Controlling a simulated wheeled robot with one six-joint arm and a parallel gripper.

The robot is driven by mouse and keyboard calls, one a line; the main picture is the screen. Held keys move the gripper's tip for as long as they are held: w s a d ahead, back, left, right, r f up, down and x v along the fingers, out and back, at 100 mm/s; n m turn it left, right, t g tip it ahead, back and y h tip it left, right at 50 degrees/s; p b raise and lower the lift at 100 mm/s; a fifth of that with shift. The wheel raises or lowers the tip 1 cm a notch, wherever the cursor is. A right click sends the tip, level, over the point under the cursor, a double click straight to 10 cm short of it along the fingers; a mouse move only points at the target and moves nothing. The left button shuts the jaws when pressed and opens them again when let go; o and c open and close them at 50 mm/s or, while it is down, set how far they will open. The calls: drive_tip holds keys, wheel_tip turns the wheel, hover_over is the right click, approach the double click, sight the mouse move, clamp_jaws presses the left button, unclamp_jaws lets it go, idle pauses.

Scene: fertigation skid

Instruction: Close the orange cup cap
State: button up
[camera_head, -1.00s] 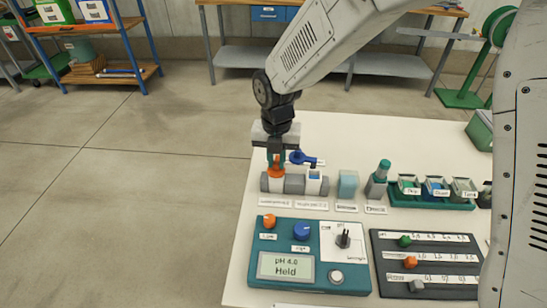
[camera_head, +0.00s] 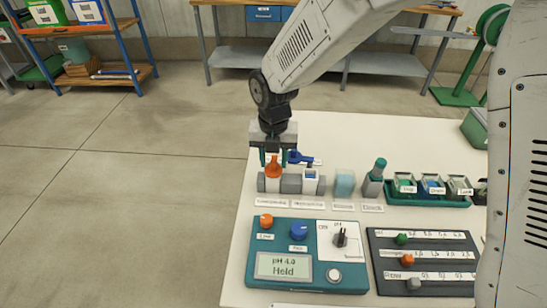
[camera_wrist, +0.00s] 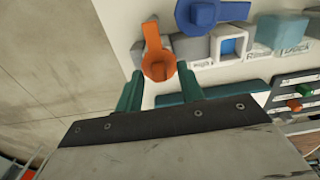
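The orange cup cap (camera_head: 273,170) sits on the leftmost white cup (camera_head: 272,184) of the grey holder. In the wrist view the orange cap (camera_wrist: 158,62) shows a round part with a tab pointing away; I cannot tell whether it is fully seated. My gripper (camera_head: 274,158) is open just above the cap, with a green finger on either side. In the wrist view the gripper (camera_wrist: 160,86) has its fingers apart, with nothing held between them, and the cap lies just beyond the tips.
A translucent block (camera_head: 344,184), a teal-topped bottle (camera_head: 376,178) and a green tray (camera_head: 432,198) stand to the right. The pH meter (camera_head: 290,280) lies in front.

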sight(274, 162)
wheel_tip(274, 162, up, 8)
drive_tip(key=shift+f, duration=0.1)
idle(0.6)
drive_tip(key=shift+s+m, duration=0.1)
drive_tip(key=shift+m, duration=0.8)
drive_tip(key=s+d+r+m, duration=0.4)
drive_tip(key=s+d+m, duration=0.4)
drive_tip(key=d+m, duration=0.2)
drive_tip(key=s+d+r+m+t, duration=0.1)
drive_tip(key=s+d+r+m, duration=0.3)
drive_tip(key=s+d+m, duration=0.4)
drive_tip(key=s+d+r+m, duration=0.4)
drive_tip(key=s+d+m, duration=0.4)
drive_tip(key=d+m, duration=0.4)
drive_tip(key=m, duration=0.4)
drive_tip(key=shift+d, duration=0.25)
